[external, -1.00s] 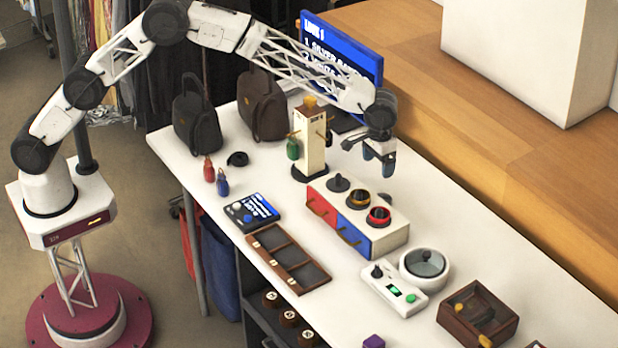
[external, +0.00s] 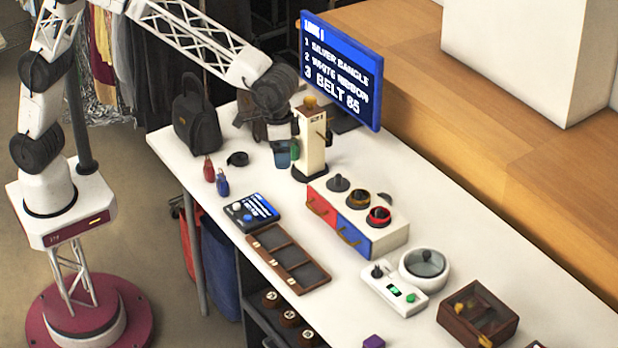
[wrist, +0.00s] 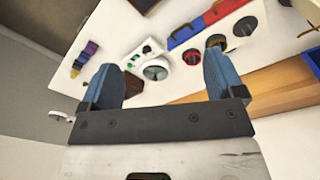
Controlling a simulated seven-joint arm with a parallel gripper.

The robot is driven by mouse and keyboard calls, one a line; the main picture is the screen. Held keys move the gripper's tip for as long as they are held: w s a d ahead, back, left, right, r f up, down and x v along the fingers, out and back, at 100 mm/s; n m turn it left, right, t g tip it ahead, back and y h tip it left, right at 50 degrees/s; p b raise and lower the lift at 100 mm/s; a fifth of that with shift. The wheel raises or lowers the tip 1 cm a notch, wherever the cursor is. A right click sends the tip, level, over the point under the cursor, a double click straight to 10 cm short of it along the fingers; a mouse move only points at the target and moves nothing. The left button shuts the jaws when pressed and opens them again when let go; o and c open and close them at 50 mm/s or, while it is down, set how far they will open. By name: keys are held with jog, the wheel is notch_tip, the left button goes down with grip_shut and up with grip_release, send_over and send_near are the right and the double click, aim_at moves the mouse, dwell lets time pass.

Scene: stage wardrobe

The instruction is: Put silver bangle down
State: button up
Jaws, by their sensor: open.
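I cannot pick out the silver bangle in either view. My gripper (external: 283,152) is beside the tan post (external: 312,140), over the back part of the white table (external: 340,270). In the wrist view my gripper (wrist: 162,80) has its two blue fingers wide apart, with nothing held between them.
A red-and-blue drawer box (external: 388,240) with round knobs stands mid-table. In front are a dark compartment tray (external: 288,258), a round glass-topped dial (external: 425,265) and a brown wooden box (external: 480,312). A black bag (external: 196,125) stands back left.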

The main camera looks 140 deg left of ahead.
jog(key=s+d+r+m, duration=0.25)
jog(key=s+d, duration=0.35)
jog(key=d, duration=0.5)
jog(key=s+d+r+m+t, duration=0.1)
jog(key=s+d+r+m, duration=0.3)
jog(key=d, duration=0.6)
jog(key=s+d+r+n, duration=0.1)
jog(key=s+d+r, duration=0.1)
jog(key=s+d, duration=0.7)
jog(key=s+d+f+m, duration=0.3)
jog(key=s+d, duration=0.6)
jog(key=s, duration=0.2)
jog(key=s+d+f+m+t, duration=0.1)
jog(key=s+d+f+m, duration=0.2)
jog(key=s+d, duration=0.7)
jog(key=shift+s+f+h, duration=0.25)
jog(key=shift+s+h, duration=0.05)
jog(key=shift+s, duration=0.9)
jog(key=shift+m, duration=0.25)
jog(key=shift+o, duration=0.4)
jog(key=shift+w, duration=0.1)
